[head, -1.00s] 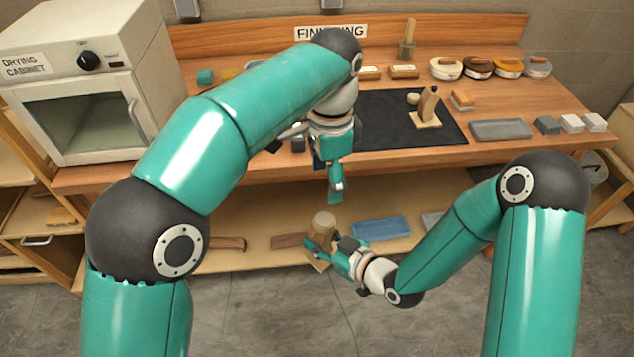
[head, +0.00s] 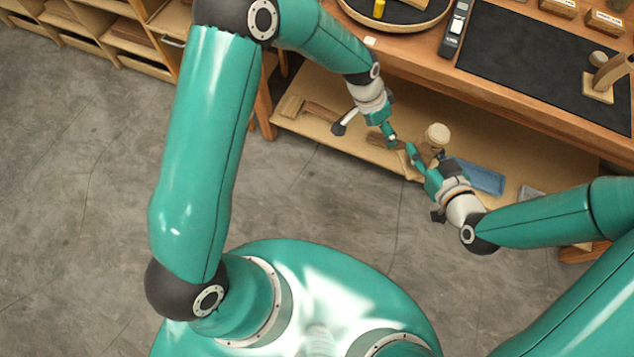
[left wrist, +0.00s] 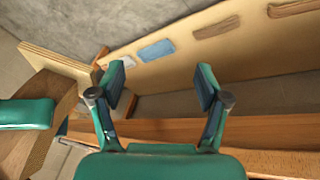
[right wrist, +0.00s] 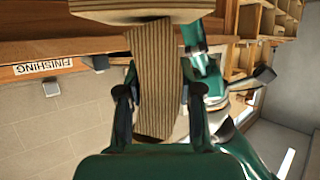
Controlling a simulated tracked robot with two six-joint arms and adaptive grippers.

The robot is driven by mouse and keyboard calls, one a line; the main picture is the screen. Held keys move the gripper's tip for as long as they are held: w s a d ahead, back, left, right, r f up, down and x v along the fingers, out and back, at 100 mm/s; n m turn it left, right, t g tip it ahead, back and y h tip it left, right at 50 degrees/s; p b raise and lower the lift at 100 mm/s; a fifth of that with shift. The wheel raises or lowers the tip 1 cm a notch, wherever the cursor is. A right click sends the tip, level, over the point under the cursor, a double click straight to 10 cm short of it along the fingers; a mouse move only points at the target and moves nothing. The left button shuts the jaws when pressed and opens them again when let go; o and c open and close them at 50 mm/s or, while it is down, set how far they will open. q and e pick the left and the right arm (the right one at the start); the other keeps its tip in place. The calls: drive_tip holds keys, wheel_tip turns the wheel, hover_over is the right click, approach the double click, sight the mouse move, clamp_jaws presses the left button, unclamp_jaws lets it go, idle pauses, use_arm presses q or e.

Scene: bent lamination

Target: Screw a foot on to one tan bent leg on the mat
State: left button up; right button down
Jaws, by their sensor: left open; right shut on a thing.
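My right gripper (right wrist: 160,100) is shut on a striped wooden bent leg (right wrist: 158,75), with a wider wooden plate (right wrist: 140,12) at its far end. In the head view a round pale end (head: 437,133) shows above my right gripper (head: 424,165). I cannot tell whether it is a separate foot. My left gripper (head: 391,141) is open and empty, close beside the held leg. Its open fingers also show in the left wrist view (left wrist: 160,85), with a wooden plate (left wrist: 60,62) to their left. Another tan bent leg (head: 611,72) stands on the black mat (head: 525,60) beside a small round piece (head: 598,57).
Both grippers are in front of the bench, above the lower shelf (head: 350,150). A blue tray (head: 482,180) and wooden pieces lie on that shelf. A round turntable (head: 395,22) with a yellow item (head: 379,9) is on the bench. The grey floor (head: 90,200) is clear at left.

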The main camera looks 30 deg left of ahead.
use_arm(q)
drive_tip(key=s+a+f+n, duration=0.3)
drive_tip(key=s+f+n, duration=0.1)
drive_tip(key=s, duration=0.7)
drive_tip(key=s+a+f+n, duration=0.3)
drive_tip(key=s+f, duration=0.4)
drive_tip(key=s, duration=0.4)
drive_tip(key=shift+s+f+n+g, duration=0.25)
drive_tip(key=shift+n+g, duration=0.15)
drive_tip(key=shift+n, duration=0.4)
use_arm(e)
drive_tip(key=shift+r, duration=0.1)
